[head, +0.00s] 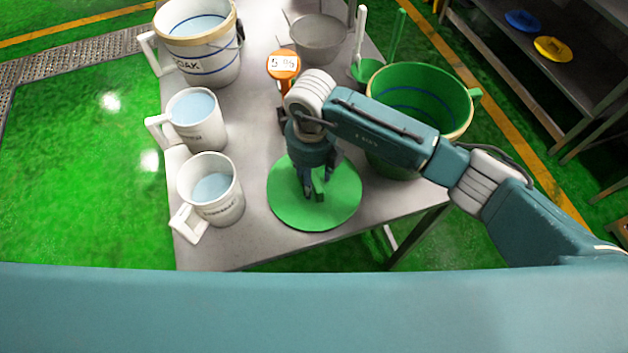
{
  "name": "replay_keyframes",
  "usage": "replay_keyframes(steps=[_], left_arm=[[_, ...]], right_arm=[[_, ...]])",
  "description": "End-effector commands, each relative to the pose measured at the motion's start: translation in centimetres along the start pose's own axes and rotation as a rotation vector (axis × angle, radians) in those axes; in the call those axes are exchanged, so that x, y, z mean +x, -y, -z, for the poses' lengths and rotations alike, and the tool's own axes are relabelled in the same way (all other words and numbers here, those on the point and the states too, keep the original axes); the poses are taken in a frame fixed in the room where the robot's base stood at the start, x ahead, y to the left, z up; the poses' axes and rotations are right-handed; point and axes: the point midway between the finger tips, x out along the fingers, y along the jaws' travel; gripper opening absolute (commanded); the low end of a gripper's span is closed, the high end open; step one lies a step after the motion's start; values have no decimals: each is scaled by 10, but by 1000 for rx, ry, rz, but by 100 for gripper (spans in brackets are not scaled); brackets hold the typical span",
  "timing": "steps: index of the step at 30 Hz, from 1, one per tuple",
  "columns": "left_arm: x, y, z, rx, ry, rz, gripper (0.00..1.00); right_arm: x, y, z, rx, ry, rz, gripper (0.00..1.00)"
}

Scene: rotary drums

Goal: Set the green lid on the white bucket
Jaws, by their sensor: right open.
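The green lid (288,208) lies flat near the front edge of the grey table, with an upright handle (318,187) on top. My right gripper (316,190) is above the lid and points down, its open fingers around or beside the handle; I cannot tell whether they touch it. The white bucket (218,62) stands at the table's back left, with a tan rim, a blue band and pale blue liquid inside. It has no lid on top. My left gripper is not in view.
Two white jugs (197,130) (222,205) line the table's left side. A green bucket (450,90) stands at the right behind my arm. An orange gauge (283,65), a grey bowl (316,36) and a green scoop (362,68) are towards the back.

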Motion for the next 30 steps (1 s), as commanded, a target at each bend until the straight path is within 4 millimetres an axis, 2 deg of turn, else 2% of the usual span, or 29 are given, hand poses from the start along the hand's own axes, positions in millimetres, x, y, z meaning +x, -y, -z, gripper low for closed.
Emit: replay_keyframes(steps=[1, 5, 24, 26, 30], left_arm=[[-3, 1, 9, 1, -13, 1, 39], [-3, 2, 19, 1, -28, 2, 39], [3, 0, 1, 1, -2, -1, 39], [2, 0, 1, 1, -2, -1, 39], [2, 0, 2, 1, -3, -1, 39]], right_arm=[[4, -1, 1, 0, -1, 0, 49], [10, 0, 0, 0, 1, 0, 49], [14, 0, 0, -1, 2, 0, 49], [14, 0, 0, -1, 2, -1, 39], [14, 0, 0, -1, 1, -1, 11]])
